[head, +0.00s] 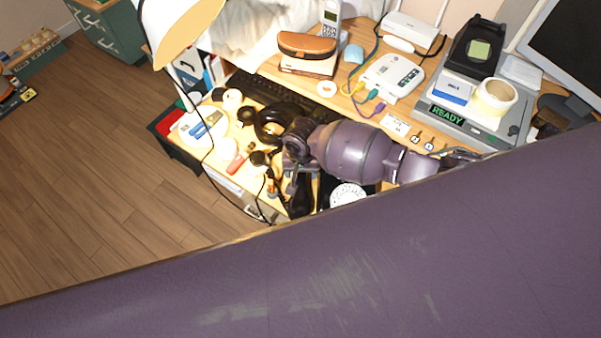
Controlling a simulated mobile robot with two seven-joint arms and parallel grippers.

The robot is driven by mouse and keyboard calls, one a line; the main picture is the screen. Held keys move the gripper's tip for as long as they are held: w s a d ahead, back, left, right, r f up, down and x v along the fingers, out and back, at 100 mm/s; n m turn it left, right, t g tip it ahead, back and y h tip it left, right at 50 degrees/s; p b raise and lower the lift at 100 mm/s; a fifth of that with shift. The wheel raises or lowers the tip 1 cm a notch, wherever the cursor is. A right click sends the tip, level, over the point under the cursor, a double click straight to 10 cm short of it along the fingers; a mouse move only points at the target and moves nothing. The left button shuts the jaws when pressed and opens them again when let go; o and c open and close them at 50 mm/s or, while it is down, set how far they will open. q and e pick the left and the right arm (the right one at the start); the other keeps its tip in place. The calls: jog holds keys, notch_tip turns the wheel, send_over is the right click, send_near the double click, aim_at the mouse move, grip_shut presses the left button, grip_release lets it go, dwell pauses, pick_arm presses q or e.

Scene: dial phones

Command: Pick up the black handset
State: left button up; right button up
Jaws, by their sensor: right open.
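A black dial phone with a white round dial (348,194) sits near the front edge of the desk, partly hidden by my right arm. A long black piece that looks like its handset (302,197) lies at the left of the dial. My right gripper (291,183) points down at the upper end of this black piece. It is open; my own wrist covers most of it, so I cannot tell whether the fingers are around the handset or beside it. My left gripper is not in view.
Small loose items, a black coiled object (270,124) and a red-handled tool (235,164) crowd the desk's left. A lamp (184,27) overhangs there. Behind are a keyboard (262,90), a brown case (307,46) and a white box (391,76). A grey device reading READY (447,117) stands right.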

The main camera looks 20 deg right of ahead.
jog(key=shift+f, duration=0.3)
jog(key=shift+c, duration=0.3)
grip_shut()
jog(key=shift+r, duration=0.15)
